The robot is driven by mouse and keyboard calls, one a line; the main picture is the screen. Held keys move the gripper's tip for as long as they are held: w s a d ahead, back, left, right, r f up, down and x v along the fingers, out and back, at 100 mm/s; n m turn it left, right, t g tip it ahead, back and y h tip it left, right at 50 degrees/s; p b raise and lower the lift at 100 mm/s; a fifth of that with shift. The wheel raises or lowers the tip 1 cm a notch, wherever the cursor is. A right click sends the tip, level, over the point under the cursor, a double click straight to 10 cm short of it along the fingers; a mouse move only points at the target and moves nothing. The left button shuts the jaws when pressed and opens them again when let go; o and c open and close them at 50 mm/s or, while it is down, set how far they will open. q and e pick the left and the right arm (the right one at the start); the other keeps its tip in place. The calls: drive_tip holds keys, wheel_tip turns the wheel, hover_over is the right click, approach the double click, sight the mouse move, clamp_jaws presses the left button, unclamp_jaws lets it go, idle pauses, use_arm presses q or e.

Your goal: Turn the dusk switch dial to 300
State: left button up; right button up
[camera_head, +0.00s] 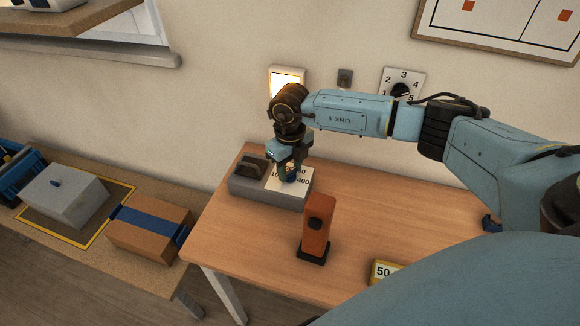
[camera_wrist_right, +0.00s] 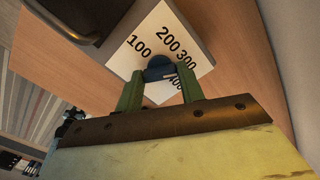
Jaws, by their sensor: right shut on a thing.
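The dusk switch (camera_head: 262,196) is a grey box on the wooden table, with a dark handle-like part on its left and a white scale plate (camera_head: 303,191). In the wrist view the plate (camera_wrist_right: 203,47) reads 100, 200, 300 and 400, the last partly covered. My right gripper (camera_head: 288,174) reaches down onto the plate. In the wrist view its green fingers (camera_wrist_right: 160,76) are shut on the dark blue dial (camera_wrist_right: 157,63), one on each side. The dial's pointer is not clear, so its setting cannot be told. My left gripper is not in view.
An orange device (camera_head: 318,225) stands upright just in front of the switch. A yellow-edged label reading 50 (camera_head: 384,271) is near the front. A numbered wall dial (camera_head: 402,84) and a lit wall panel (camera_head: 287,79) are behind. A cardboard box (camera_head: 150,231) sits on the lower left bench.

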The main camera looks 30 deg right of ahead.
sight(290, 171)
drive_tip(key=o, duration=1)
drive_tip(key=shift+r, duration=0.1)
wheel_tip(290, 171, up, 13)
drive_tip(key=shift+r, duration=0.15)
